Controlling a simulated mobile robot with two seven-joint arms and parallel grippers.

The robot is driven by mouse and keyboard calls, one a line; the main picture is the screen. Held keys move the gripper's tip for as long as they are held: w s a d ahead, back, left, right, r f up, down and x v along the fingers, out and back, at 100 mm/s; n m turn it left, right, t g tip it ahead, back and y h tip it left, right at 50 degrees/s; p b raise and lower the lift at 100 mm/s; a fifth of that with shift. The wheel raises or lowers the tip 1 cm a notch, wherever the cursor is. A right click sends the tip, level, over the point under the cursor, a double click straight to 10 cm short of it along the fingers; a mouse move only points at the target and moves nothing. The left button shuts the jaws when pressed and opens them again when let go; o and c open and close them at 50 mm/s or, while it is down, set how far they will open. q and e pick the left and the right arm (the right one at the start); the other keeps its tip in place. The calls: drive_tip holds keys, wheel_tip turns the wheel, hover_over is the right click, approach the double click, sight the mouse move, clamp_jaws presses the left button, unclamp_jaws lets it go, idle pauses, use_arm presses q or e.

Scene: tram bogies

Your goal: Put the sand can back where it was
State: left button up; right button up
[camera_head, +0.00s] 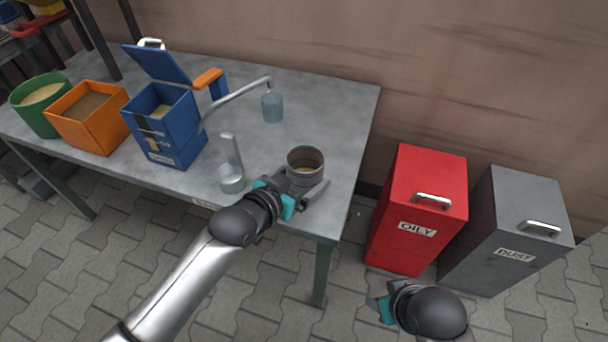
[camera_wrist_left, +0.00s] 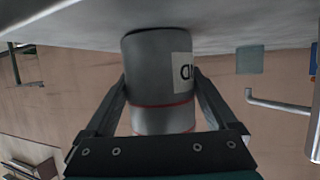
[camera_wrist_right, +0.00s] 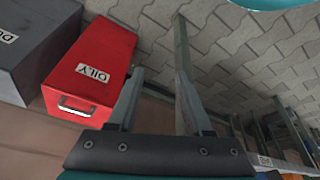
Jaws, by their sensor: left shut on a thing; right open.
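The sand can (camera_head: 305,166) is a round grey can, open at the top, with some sand inside. It is upright at the right front part of the grey table. My left gripper (camera_head: 300,190) is shut around its side. In the left wrist view the can (camera_wrist_left: 158,75) sits between the two fingers, with a white label partly in sight and a thin red ring. Its base is at the table surface; I cannot tell whether it touches. My right gripper (camera_head: 376,306) is open and empty, low in front of the bins; its fingers (camera_wrist_right: 160,105) are apart.
Red OILY (camera_head: 415,205) and grey DUST bins (camera_head: 510,235) stand right.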

use_arm(q)
drive_tip(key=o, duration=1.1)
drive_tip(key=shift+r, duration=0.1)
drive_tip(key=shift+s+a+r, duration=0.1)
drive_tip(key=shift+s, duration=0.05)
drive_tip(key=p+v, duration=0.4)
drive_tip(key=v, duration=0.5)
drive_tip(key=shift+s+a+r, duration=0.1)
drive_tip(key=shift+p+v, duration=0.65)
drive_tip(key=shift+v, duration=0.45)
use_arm(e)
drive_tip(key=s+d+f+g, duration=0.1)
drive_tip(key=s+f, duration=0.3)
drive_tip(key=f, duration=0.6)
drive_tip(key=shift+f+g, duration=0.15)
drive_tip(key=shift+g, duration=0.15)
